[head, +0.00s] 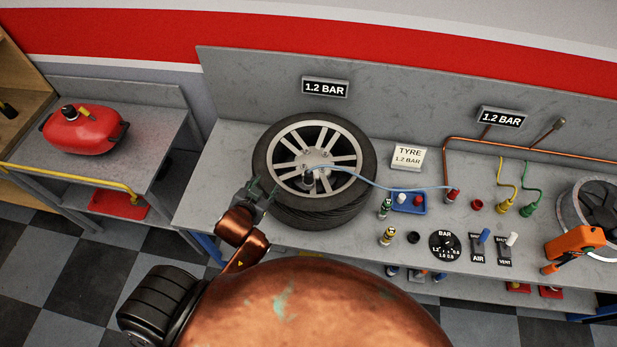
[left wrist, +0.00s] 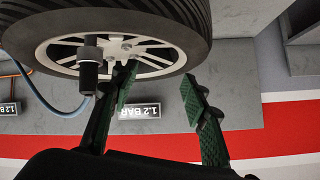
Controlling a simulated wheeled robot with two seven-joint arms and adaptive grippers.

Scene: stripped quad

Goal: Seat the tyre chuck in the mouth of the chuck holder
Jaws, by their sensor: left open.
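The tyre chuck appears to be the dark upright cylinder (head: 309,180) with a pale blue hose, at the middle of the wheel lying on the bench. It also shows in the left wrist view (left wrist: 89,65), left of my fingers. My left gripper (head: 262,190) is open and empty at the wheel's left edge, apart from the chuck. Its two green-padded fingers (left wrist: 160,84) stand wide apart in the left wrist view. I cannot tell which fitting is the chuck holder; a black ring (head: 413,237) and a red ring (head: 477,205) lie to the right. My right gripper is out of view.
The wheel's tyre (head: 365,165) stands high beside my gripper. The blue hose (head: 390,186) runs right to a red fitting (head: 452,194). A blue tray (head: 410,208), capped fittings, a gauge (head: 444,245) and an orange tool (head: 575,244) crowd the right side.

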